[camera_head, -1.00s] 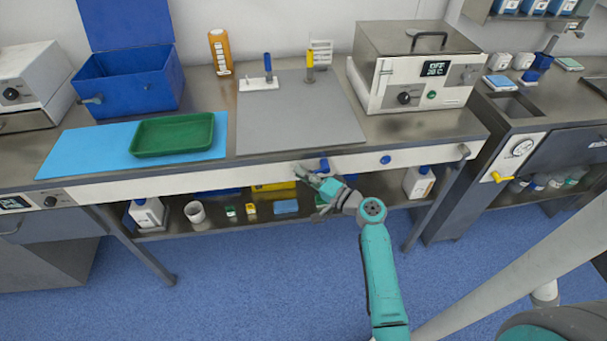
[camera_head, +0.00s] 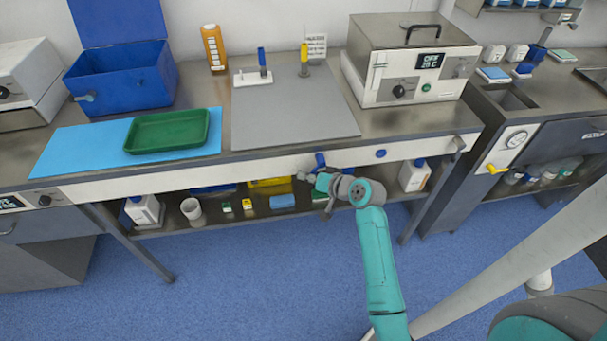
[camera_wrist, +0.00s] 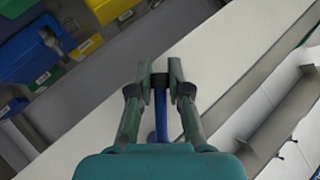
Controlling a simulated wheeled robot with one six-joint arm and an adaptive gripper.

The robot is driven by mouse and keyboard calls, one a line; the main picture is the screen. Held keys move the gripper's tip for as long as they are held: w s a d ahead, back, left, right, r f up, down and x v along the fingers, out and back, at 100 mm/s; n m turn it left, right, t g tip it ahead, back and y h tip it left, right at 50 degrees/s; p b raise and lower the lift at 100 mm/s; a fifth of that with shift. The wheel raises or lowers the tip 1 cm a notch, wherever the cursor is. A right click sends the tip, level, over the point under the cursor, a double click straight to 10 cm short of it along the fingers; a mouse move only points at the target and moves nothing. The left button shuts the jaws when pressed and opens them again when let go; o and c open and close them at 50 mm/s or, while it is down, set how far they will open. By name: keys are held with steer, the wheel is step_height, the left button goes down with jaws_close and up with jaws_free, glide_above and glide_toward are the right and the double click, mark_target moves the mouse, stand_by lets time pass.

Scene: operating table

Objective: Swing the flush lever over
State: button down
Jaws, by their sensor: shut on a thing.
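A blue lever (camera_head: 320,160), which I take for the flush lever, sticks out from the white front panel of the bench, right of its middle. In the wrist view the blue lever (camera_wrist: 161,117) runs between my fingers, with a dark part near the tips. My gripper (camera_head: 308,177) is at the panel in the head view. In the wrist view my gripper (camera_wrist: 160,76) has a finger on each side of the lever and is shut on it. My gripper and wrist partly hide the lever and its pivot in the head view.
A blue round knob (camera_head: 381,153) sits on the panel to the right. Below, the shelf holds a white cup (camera_head: 192,212), a white bottle (camera_head: 414,176) and a yellow box (camera_head: 270,183). A green tray (camera_head: 168,131) stands on the benchtop. The floor in front is clear.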

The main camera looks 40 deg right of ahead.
steer(key=shift+s+d+f+n+g+h, duration=0.25)
steer(key=shift+s+d+n+g+h, duration=0.15)
steer(key=shift+d+n+g+h, duration=0.25)
steer(key=shift+s+d+f+n+g+h, duration=0.3)
steer(key=shift+d+n+g+h, duration=0.2)
steer(key=shift+g+h, duration=0.25)
steer(key=shift+s+d+f+n+g+h, duration=0.2)
steer(key=shift+s+d+n+g+h, duration=0.25)
steer(key=shift+d+n+g+h, duration=0.2)
steer(key=c, duration=1.4)
jaws_free()
steer(key=shift+o, duration=0.2)
steer(key=v, duration=1.2)
steer(key=shift+a, duration=0.15)
